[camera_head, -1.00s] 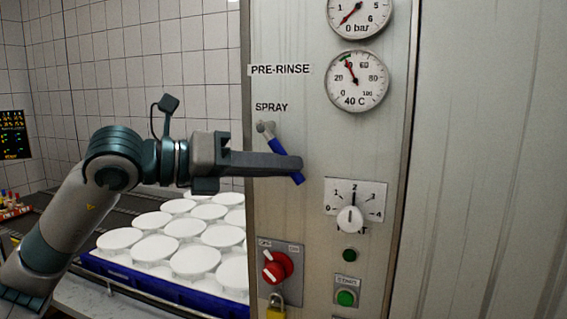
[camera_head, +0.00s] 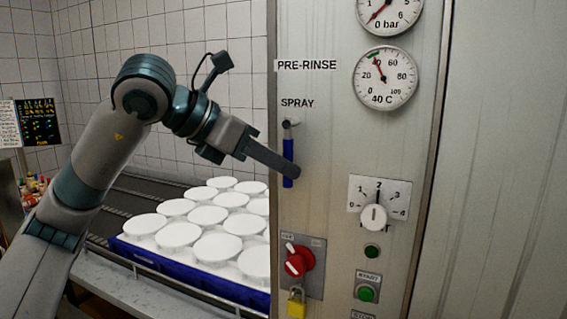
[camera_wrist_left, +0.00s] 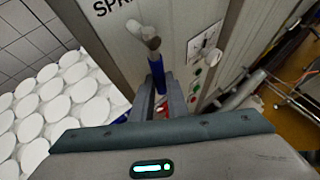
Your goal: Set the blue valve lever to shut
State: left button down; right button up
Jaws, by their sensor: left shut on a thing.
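The blue valve lever (camera_head: 288,149) hangs from its metal pivot (camera_head: 288,124) on the panel, under the "PRE-RINSE" and "SPRAY" labels. It points nearly straight down. My left gripper (camera_head: 289,170) reaches in from the left and is shut on the lever's lower part. In the left wrist view, the lever (camera_wrist_left: 157,74) runs down from its pivot in between the two fingers (camera_wrist_left: 160,98). The fingers partly hide the lever's lower half. My right gripper is in neither view.
Two gauges (camera_head: 385,78) sit high on the panel. A white rotary knob (camera_head: 373,217), a red switch (camera_head: 298,261) with a yellow padlock (camera_head: 296,303) and a green start button (camera_head: 366,293) are below.

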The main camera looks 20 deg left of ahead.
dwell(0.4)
pick_arm(q)
jog(key=c, duration=1.7)
grip_release()
jog(key=shift+c, duration=0.2)
jog(key=shift+a, duration=0.1)
jog(key=b+v, duration=0.4)
jog(key=v, duration=1.3)
jog(key=shift+s+b, duration=0.2)
jog(key=shift+b, duration=0.15)
